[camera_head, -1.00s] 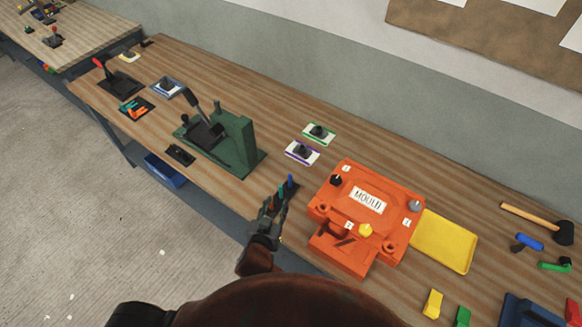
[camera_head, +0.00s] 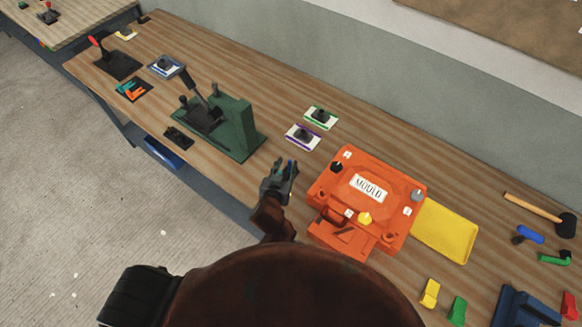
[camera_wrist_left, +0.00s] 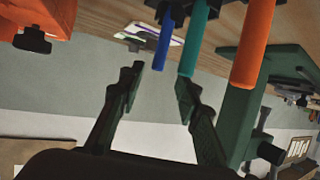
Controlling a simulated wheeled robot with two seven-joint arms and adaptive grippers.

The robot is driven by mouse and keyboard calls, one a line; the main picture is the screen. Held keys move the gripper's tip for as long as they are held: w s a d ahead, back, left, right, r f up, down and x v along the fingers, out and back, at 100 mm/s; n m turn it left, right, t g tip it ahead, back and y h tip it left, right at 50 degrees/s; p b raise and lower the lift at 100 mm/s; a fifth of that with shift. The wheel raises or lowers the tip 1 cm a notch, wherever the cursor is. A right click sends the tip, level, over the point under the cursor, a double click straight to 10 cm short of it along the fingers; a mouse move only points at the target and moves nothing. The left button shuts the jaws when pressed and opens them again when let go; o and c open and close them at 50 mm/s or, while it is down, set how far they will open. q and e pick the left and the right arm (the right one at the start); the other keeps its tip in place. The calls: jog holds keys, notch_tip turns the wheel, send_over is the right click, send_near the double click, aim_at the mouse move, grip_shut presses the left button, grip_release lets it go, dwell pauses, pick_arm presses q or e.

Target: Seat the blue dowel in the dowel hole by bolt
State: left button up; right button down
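The blue dowel (camera_wrist_left: 164,38) stands beside a teal dowel (camera_wrist_left: 194,40) and an orange dowel (camera_wrist_left: 255,45) in the left wrist view, which shows them upside down. My left gripper (camera_head: 283,168) is over the dowels in the head view and hides most of them. In the left wrist view its fingers (camera_wrist_left: 158,88) are apart, with the blue dowel's end near the gap and no visible grip on it. The orange mould (camera_head: 368,205) lies right of this gripper, with black, grey and yellow knobs on top. I cannot make out the dowel hole. My right gripper is not in view.
A green press-like fixture (camera_head: 235,128) stands left of my left gripper. Purple-edged (camera_head: 303,138) and green-edged (camera_head: 319,117) plates lie behind it. A yellow tray (camera_head: 446,229) touches or nearly touches the mould's right side.

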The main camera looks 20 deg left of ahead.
aim_at(289, 162)
pick_arm(q)
jog(key=x, duration=0.4)
jog(key=shift+s+d+f, duration=0.1)
jog(key=shift+d+f, duration=0.1)
jog(key=shift+d, duration=0.05)
jog(key=shift+c, duration=0.6)
grip_shut()
